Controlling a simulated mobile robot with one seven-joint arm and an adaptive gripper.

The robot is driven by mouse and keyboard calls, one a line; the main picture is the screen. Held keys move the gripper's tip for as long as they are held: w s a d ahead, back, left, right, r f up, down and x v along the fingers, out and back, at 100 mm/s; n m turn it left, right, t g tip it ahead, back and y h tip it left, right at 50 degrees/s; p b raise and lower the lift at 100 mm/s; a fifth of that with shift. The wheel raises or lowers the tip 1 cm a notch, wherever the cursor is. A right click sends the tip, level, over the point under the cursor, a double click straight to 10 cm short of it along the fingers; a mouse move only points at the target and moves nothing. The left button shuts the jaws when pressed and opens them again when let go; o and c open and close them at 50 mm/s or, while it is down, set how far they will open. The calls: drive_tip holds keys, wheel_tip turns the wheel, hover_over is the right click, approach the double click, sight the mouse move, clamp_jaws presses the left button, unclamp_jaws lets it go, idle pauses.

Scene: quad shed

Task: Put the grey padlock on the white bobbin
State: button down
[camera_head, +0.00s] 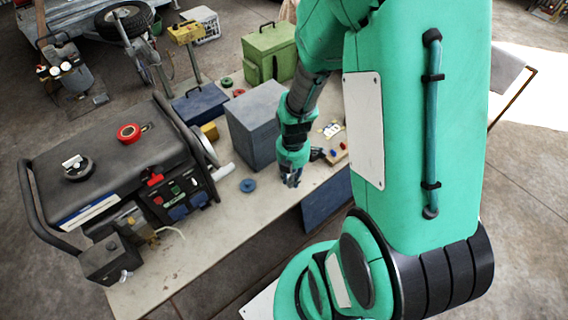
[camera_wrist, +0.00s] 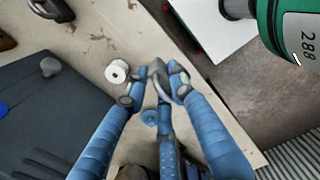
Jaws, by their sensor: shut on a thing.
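In the wrist view my gripper (camera_wrist: 160,85) has its blue fingers shut on the grey padlock (camera_wrist: 159,82), of which only a small part shows between the fingertips. The white bobbin (camera_wrist: 117,72) sits on the table just left of the fingertips, round with a hole in its middle. The padlock is beside it in the picture, not over it. In the head view my gripper (camera_head: 291,180) points down near the table's front edge. I cannot make out the padlock or the bobbin there.
The pale table (camera_head: 190,245) holds a black generator (camera_head: 105,160), a grey box (camera_head: 254,115) and a blue disc (camera_head: 248,185) left of my gripper. A yellowish tray (camera_head: 338,153) lies right of it. Bare tabletop shows around the bobbin.

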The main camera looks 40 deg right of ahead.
drive_tip(key=w+d, duration=0.1)
drive_tip(key=w, duration=0.2)
drive_tip(key=w+d, duration=0.1)
drive_tip(key=w, duration=0.2)
drive_tip(key=w+d+f+b, duration=0.1)
drive_tip(key=w+d, duration=0.1)
drive_tip(key=w, duration=0.1)
drive_tip(key=shift+f+b, duration=0.5)
drive_tip(key=shift+f, duration=1.2)
drive_tip(key=shift+a+f, duration=0.1)
drive_tip(key=shift+f, duration=0.05)
drive_tip(key=c, duration=1.5)
unclamp_jaws()
drive_tip(key=shift+o, duration=0.2)
wheel_tip(320, 180, up, 12)
drive_tip(key=p, duration=0.2)
